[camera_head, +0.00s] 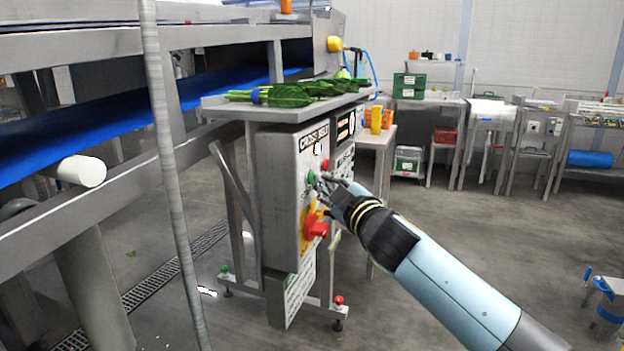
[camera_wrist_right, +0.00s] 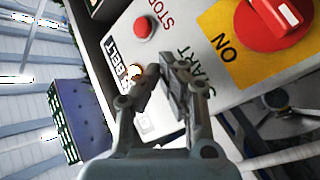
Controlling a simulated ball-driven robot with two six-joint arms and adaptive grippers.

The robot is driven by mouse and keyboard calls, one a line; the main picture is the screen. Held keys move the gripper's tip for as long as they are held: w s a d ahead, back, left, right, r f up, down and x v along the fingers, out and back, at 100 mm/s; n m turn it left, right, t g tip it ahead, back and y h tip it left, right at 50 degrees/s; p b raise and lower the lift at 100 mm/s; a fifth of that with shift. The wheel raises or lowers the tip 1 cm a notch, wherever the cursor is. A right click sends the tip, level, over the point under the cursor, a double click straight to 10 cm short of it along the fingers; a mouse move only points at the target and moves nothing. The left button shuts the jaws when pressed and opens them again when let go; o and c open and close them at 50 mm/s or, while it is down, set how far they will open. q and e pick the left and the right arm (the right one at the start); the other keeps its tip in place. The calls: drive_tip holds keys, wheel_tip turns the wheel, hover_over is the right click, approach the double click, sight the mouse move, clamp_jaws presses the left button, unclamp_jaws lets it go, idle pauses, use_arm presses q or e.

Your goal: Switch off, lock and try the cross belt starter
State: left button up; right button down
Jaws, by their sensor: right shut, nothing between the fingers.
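The cross belt starter (camera_head: 302,205) is a grey box under a steel shelf, labelled CROSS BELT. Its front bears a green button (camera_head: 311,178), a red button (camera_head: 325,164) and a red rotary handle (camera_head: 316,226) on a yellow plate. In the right wrist view the red STOP button (camera_wrist_right: 144,27), the red handle (camera_wrist_right: 278,18) and the word ON on the yellow plate show. My right gripper (camera_head: 326,182) is shut and empty at the panel beside the green button. In the wrist view its fingertips (camera_wrist_right: 166,80) hide the area by START; contact cannot be told. My left gripper is out of view.
A second panel (camera_head: 343,128) adjoins the starter on the right. Leafy greens (camera_head: 290,94) lie on the shelf (camera_head: 262,113) above. A blue conveyor belt (camera_head: 110,122) runs at left behind a grey post (camera_head: 172,180). Floor at right is mostly clear.

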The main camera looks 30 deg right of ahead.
drive_tip(key=shift+s+d, duration=0.3)
drive_tip(key=shift+s, duration=0.1)
drive_tip(key=s+d+b, duration=0.2)
drive_tip(key=s+d, duration=0.1)
drive_tip(key=shift+s+d+b, duration=0.1)
drive_tip(key=shift+s+b, duration=0.25)
drive_tip(key=shift+s, duration=0.05)
idle(0.7)
